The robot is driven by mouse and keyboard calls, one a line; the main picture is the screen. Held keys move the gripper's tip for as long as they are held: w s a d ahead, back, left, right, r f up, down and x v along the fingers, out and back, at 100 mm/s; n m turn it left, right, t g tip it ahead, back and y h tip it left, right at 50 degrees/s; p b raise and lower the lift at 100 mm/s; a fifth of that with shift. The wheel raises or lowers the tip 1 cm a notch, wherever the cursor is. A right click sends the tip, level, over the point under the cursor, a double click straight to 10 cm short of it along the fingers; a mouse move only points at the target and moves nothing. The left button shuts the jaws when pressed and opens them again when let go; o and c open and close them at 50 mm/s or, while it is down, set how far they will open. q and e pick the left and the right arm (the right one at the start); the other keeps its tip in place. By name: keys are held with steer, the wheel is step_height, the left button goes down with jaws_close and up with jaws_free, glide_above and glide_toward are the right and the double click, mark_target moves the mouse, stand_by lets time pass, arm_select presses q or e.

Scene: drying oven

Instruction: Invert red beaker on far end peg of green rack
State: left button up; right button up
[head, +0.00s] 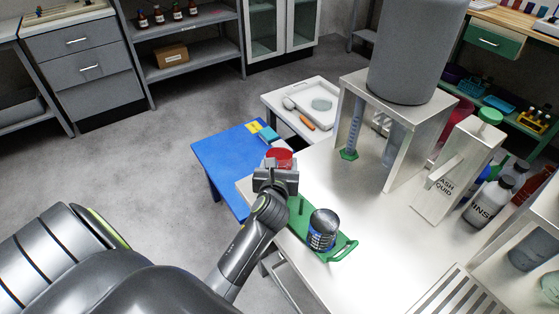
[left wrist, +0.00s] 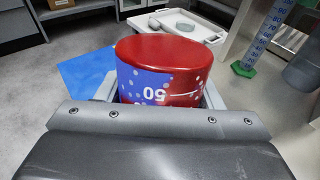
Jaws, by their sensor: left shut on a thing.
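My left gripper (head: 277,172) is shut on the red beaker (head: 279,156). In the left wrist view the beaker (left wrist: 165,70) sits between the two fingers, its smooth red end up and its printed 50 upside down, so it looks inverted. My gripper hides its lower part. The green rack (head: 346,250) lies on the white table, just right of and nearer than the gripper. A grey-topped beaker with blue markings (head: 322,231) stands on the rack. A green peg (head: 300,206) shows at the rack's far left, close to my gripper. My right gripper is not in view.
A blue table (head: 225,160) and a white tray (head: 318,86) lie beyond the gripper. A metal stand (head: 405,160) carrying a grey drum (head: 410,50) stands to the right. The table between rack and stand is clear.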

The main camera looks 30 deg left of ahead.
arm_select(q)
step_height(320, 180, down, 2)
steer(key=shift+f+b, duration=0.2)
steer(key=shift+b, duration=0.3)
steer(key=shift+f+b, duration=0.4)
steer(key=shift+f, duration=0.35)
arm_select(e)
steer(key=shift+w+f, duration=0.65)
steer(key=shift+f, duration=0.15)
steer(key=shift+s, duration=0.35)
arm_select(q)
steer(key=shift+f, duration=0.35)
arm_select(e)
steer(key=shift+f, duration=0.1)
arm_select(q)
steer(key=o, duration=1)
steer(key=shift+o, duration=0.8)
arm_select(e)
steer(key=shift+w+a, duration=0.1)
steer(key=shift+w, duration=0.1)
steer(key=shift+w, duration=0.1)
